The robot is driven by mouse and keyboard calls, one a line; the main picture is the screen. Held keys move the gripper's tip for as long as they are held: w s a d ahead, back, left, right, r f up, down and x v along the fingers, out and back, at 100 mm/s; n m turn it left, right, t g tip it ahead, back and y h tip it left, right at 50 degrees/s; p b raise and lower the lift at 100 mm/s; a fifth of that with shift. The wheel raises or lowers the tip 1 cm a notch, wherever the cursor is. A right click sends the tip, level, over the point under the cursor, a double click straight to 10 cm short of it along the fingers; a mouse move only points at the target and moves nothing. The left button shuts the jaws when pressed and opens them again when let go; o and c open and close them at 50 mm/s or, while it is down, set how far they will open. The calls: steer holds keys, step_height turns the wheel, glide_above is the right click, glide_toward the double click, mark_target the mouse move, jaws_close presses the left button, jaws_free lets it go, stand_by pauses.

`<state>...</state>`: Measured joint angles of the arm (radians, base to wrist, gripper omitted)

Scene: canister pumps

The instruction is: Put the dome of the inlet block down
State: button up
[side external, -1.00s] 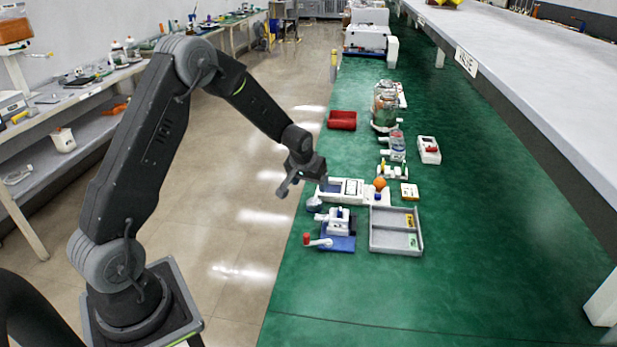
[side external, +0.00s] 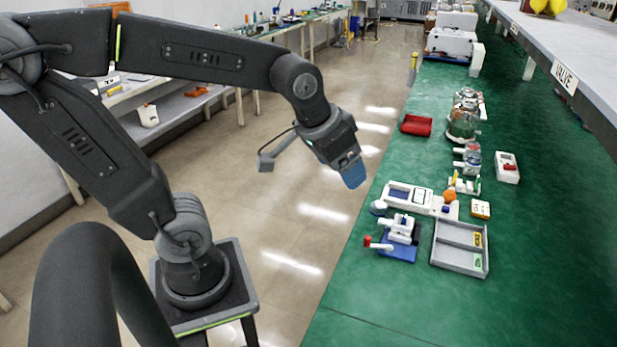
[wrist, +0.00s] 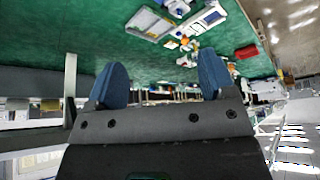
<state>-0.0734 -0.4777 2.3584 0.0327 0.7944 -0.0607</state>
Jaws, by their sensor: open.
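My gripper (side external: 352,172) is over the floor, left of the green bench, pointing down and right with its blue fingers. In the wrist view my gripper (wrist: 161,82) has its two blue fingers wide apart with nothing between them. A white block on a blue base (side external: 400,250), with a red-ended lever (side external: 368,242), stands near the bench's left edge; it may be the inlet block. A small grey rounded piece (side external: 378,207) sits just behind it; I cannot tell whether this is the dome. My gripper is apart from both.
A grey divided tray (side external: 460,268) is right of the blue base. A white long fixture (side external: 408,197), an orange ball (side external: 449,195), glass canisters (side external: 462,125), a red bin (side external: 416,125) and a white box (side external: 507,168) stand farther back. The bench's front is clear.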

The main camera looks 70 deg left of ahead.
steer(key=s+d+m, duration=0.1)
steer(key=s+d, duration=0.1)
steer(key=s, duration=0.4)
steer(key=shift+s+d+h, duration=0.2)
steer(key=shift+s+h, duration=0.1)
steer(key=shift+s, duration=0.1)
